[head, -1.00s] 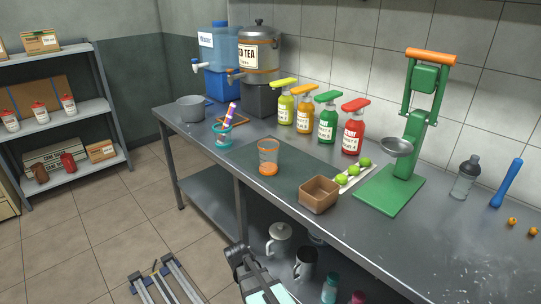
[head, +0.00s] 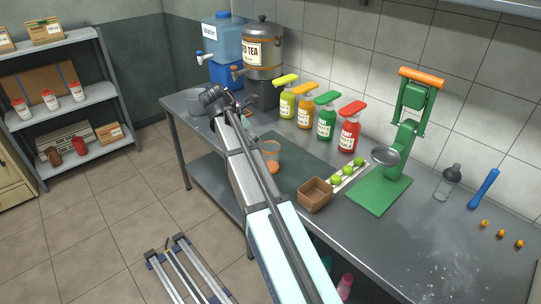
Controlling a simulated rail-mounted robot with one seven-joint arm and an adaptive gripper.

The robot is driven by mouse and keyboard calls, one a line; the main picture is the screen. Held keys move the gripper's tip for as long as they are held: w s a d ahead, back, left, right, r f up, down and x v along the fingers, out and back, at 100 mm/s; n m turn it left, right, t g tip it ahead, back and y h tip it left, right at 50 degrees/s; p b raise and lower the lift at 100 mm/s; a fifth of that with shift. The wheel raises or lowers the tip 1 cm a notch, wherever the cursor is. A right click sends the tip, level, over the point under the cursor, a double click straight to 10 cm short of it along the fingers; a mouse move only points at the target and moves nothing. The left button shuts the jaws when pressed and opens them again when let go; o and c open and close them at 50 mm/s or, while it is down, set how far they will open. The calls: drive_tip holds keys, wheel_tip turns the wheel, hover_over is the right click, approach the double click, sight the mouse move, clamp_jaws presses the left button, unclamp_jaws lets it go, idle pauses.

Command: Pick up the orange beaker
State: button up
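The orange beaker (head: 272,151) is clear with an orange rim and orange base. It stands upright on the dark mat (head: 293,176) on the steel counter, in the middle of the head view. My arm reaches across the picture from the bottom and covers the beaker's left edge in this view. The dark end of my arm, where my gripper (head: 211,96) seems to be, is at the upper left, beyond the beaker and in front of the grey pot. The fingers are too small and unclear to show whether they are open.
A brown square bowl (head: 315,196) stands right of the beaker, near the front edge. Green limes (head: 347,171) lie on a white tray behind it. Several pump bottles (head: 326,121) line the wall. The green press (head: 384,187) stands to the right. My arm hides the teal cup's area.

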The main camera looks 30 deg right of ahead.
sight(270, 156)
drive_tip(key=shift+n, duration=0.3)
drive_tip(key=p+x, duration=0.1)
drive_tip(key=x, duration=0.4)
drive_tip(key=p+x, duration=0.1)
drive_tip(key=x, duration=0.5)
drive_tip(key=p+x, duration=0.1)
drive_tip(key=x, duration=0.5)
drive_tip(key=shift+w+d+r+p, duration=0.25)
drive_tip(key=shift+w+d+p, duration=0.05)
drive_tip(key=shift+w, duration=0.05)
drive_tip(key=c, duration=1.2)
